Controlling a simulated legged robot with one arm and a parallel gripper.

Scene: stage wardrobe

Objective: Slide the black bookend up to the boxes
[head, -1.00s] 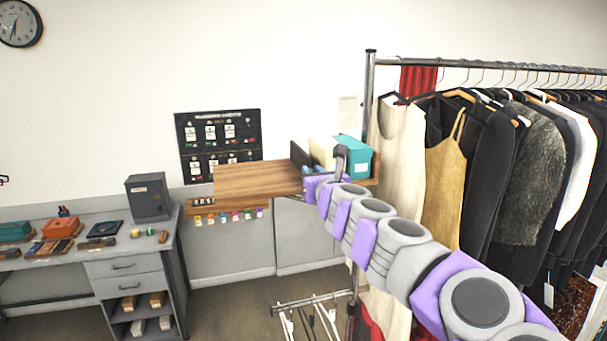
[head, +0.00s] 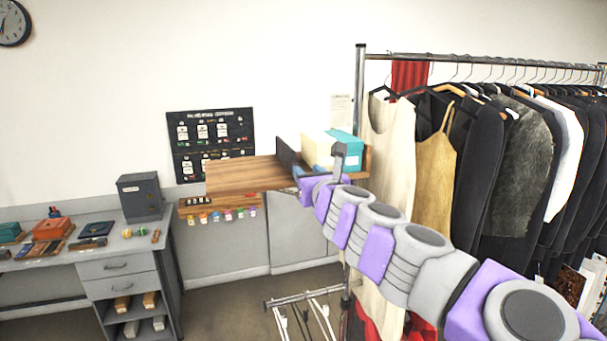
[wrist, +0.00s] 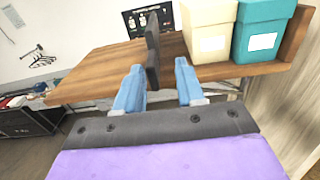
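The black bookend (head: 287,154) stands upright on the wooden shelf (head: 235,175), left of the boxes. In the wrist view the bookend (wrist: 152,50) shows edge-on, with a small gap between it and the cream box (wrist: 208,32). The teal box (wrist: 264,30) stands right of the cream one, near the shelf's raised end. My gripper (wrist: 158,72) is open at the shelf's front edge. Its blue fingers lie either side of the bookend in the picture, the left one closer. I cannot tell whether either touches it.
The shelf left of the bookend is bare. A wooden rail with colourful tags (head: 219,210) hangs below the shelf. A clothes rack (head: 362,100) with many garments stands close on the right. A grey desk (head: 120,262) stands at the left.

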